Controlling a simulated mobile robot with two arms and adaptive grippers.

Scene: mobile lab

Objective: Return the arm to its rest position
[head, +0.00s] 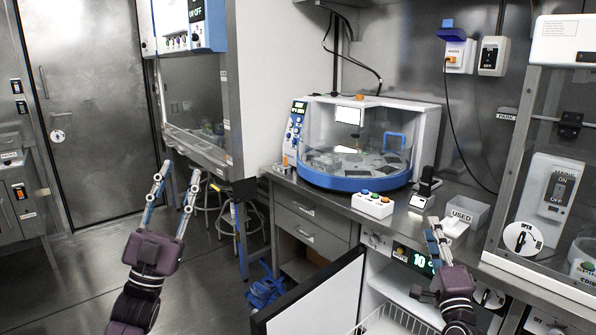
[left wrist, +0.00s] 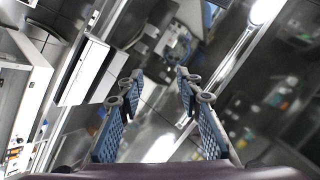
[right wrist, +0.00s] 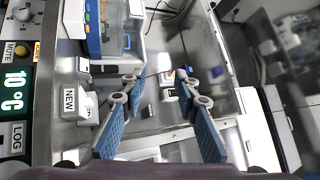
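My left gripper (head: 178,172) is raised in front of the fume hood at the left, over the open floor. Its two blue-padded fingers stand wide apart in the left wrist view (left wrist: 160,88), with nothing between them. My right gripper (head: 437,230) is at the front edge of the counter, above the open fridge compartment. In the right wrist view (right wrist: 160,88) its fingers are also spread, and no object is held between them.
An open white fridge door (head: 322,300) juts out left of my right arm. The counter carries a blue-based machine (head: 352,177), a button box (head: 372,205) and a USED bin (head: 466,212). A glass cabinet (head: 535,150) stands at right. Stools and a blue bag (head: 265,289) are on the floor.

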